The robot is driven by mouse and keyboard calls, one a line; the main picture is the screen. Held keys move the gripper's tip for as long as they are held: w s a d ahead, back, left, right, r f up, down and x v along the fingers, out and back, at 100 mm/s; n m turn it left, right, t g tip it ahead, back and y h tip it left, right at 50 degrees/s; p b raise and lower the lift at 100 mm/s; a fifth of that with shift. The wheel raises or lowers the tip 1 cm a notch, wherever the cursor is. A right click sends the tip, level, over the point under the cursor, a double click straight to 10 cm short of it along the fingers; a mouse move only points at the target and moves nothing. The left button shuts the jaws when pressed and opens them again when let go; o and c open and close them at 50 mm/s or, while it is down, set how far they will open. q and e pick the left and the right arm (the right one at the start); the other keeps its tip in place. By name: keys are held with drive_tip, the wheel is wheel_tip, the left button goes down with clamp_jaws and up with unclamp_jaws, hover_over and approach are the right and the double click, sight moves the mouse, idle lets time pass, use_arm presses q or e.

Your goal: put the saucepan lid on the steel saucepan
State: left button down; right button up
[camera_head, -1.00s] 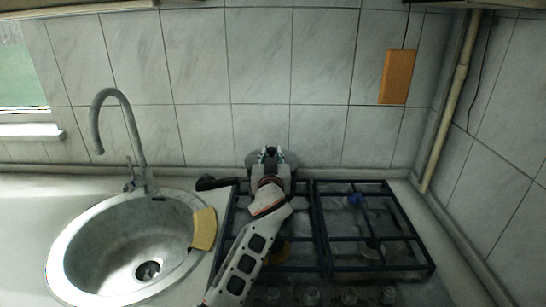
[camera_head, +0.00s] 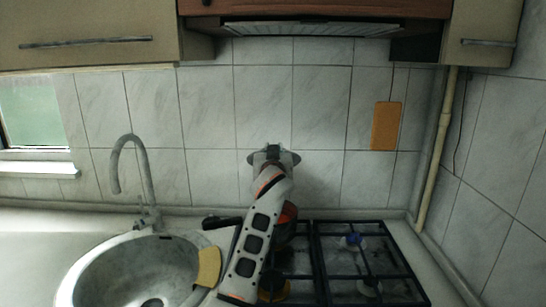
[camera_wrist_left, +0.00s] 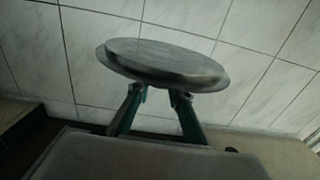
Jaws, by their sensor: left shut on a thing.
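The saucepan lid (camera_head: 290,158) is a grey disc held up in front of the tiled wall. My left gripper (camera_head: 272,151) is shut on it. In the left wrist view the lid (camera_wrist_left: 165,58) lies tilted across the fingertips of my left gripper (camera_wrist_left: 160,94), and its grip point is mostly hidden. The steel saucepan shows chiefly by its dark handle (camera_head: 217,222), pointing left at the back left of the hob. My arm hides most of its body. The lid is above the saucepan and apart from it. My right gripper is not in view.
The black grates of the gas hob (camera_head: 318,262) spread to the right of my arm. A sink (camera_head: 85,277) with a tall tap (camera_head: 147,180) and a yellow sponge (camera_head: 208,267) is on the left. A range hood (camera_head: 310,29) hangs above.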

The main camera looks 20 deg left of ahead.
use_arm(q)
wheel_tip(320, 180, down, 12)
drive_tip(key=b, duration=0.3)
drive_tip(key=shift+r+b, duration=0.15)
drive_tip(key=shift+b, duration=0.2)
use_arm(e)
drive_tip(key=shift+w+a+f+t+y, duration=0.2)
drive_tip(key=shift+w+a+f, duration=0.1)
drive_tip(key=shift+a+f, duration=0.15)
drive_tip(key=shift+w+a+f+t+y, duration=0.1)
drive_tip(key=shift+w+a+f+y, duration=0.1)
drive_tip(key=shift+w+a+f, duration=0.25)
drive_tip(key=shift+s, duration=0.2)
use_arm(q)
wheel_tip(320, 180, down, 7)
drive_tip(key=b, duration=0.5)
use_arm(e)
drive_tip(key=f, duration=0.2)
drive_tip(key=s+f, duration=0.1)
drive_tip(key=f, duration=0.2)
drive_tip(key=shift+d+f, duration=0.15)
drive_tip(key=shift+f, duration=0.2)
